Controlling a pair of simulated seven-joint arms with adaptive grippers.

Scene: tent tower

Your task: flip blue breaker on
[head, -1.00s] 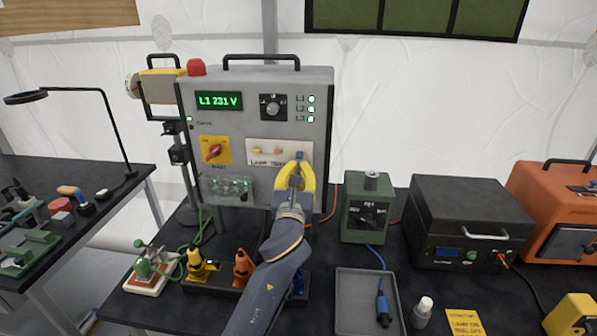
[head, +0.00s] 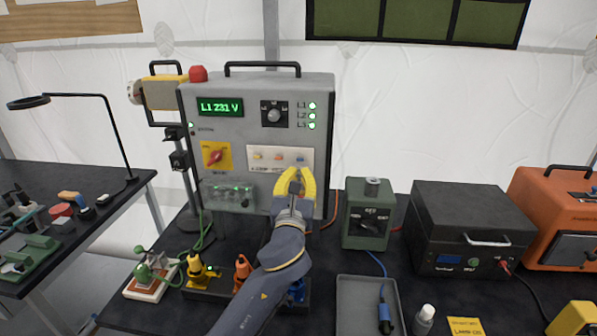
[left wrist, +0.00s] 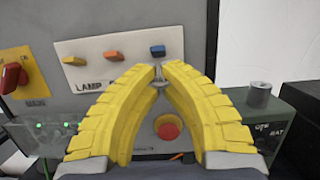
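The blue breaker (head: 301,159) is the rightmost of three levers on a white panel on the front of the grey cabinet (head: 318,140). In the left wrist view the blue breaker (left wrist: 157,50) shows just above the fingertips, with a small gap. Whether it is on or off I cannot tell. The yellow breaker (left wrist: 75,60) and orange breaker (left wrist: 113,56) sit to its left. My left gripper (head: 296,173) is in front of the cabinet, below the blue breaker. Its yellow fingertips (left wrist: 159,77) come together with nothing held between them. My right gripper is out of view.
A red button (left wrist: 168,130) shows between the fingers. A red main switch (head: 215,156) is at the cabinet's left. A green box (head: 368,222), grey tray (head: 350,290) and black case (head: 470,215) stand to the right. Yellow and orange lamps (head: 243,268) stand in front.

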